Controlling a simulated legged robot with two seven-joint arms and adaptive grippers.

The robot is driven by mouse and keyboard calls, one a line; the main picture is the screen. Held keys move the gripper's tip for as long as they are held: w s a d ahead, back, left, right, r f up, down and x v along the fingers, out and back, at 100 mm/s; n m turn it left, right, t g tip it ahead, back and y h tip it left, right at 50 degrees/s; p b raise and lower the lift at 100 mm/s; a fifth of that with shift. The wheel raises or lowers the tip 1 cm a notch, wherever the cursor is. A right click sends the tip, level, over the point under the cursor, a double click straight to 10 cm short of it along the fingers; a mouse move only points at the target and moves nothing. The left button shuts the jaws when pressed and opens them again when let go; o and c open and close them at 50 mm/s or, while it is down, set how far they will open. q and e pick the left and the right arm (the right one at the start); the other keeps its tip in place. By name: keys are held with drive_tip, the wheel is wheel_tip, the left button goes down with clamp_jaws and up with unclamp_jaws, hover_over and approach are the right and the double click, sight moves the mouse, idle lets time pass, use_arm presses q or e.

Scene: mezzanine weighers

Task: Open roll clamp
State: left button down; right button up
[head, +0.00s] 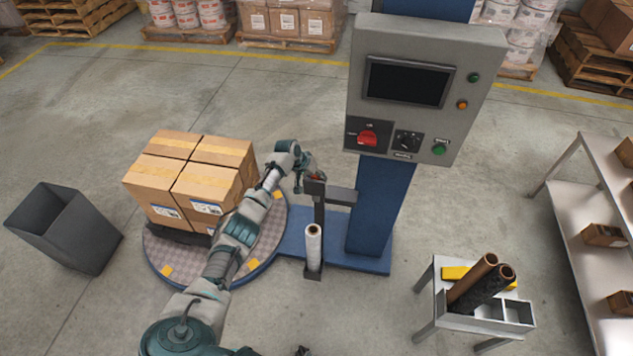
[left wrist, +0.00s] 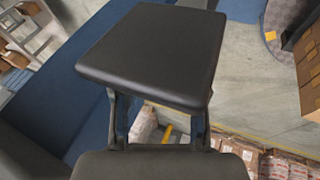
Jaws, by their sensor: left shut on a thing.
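The roll clamp is at the top of a dark upright carriage (head: 319,205), with a small red part (head: 316,178) at its head. A white film roll (head: 313,248) stands upright below it. My left gripper (head: 306,177) reaches over from the left and is shut at the carriage's head, apparently on the clamp's lever; the fingers hide most of it. In the left wrist view a large dark block (left wrist: 152,52) covers the fingertips, so the grip itself is hidden. A small dark part at the head view's bottom edge may be my right gripper (head: 302,351); its fingers cannot be made out.
The blue mast (head: 381,205) carries a control panel (head: 425,85) right of the carriage. Stacked cartons (head: 190,178) stand on the round turntable (head: 262,250). A grey bin (head: 65,228) is at left, a small stand (head: 487,316) with tubes at lower right, a shelf (head: 575,235) at far right.

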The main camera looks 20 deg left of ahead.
use_arm(q)
drive_tip(key=shift+w+a+r, duration=0.1)
drive_tip(key=shift+w, duration=0.05)
drive_tip(key=c, duration=1.1)
unclamp_jaws()
drive_tip(key=o, duration=0.4)
drive_tip(key=shift+o, duration=0.2)
drive_tip(key=shift+a, duration=0.1)
drive_tip(key=v, duration=1.1)
drive_tip(key=shift+r, duration=0.2)
drive_tip(key=shift+a, duration=0.1)
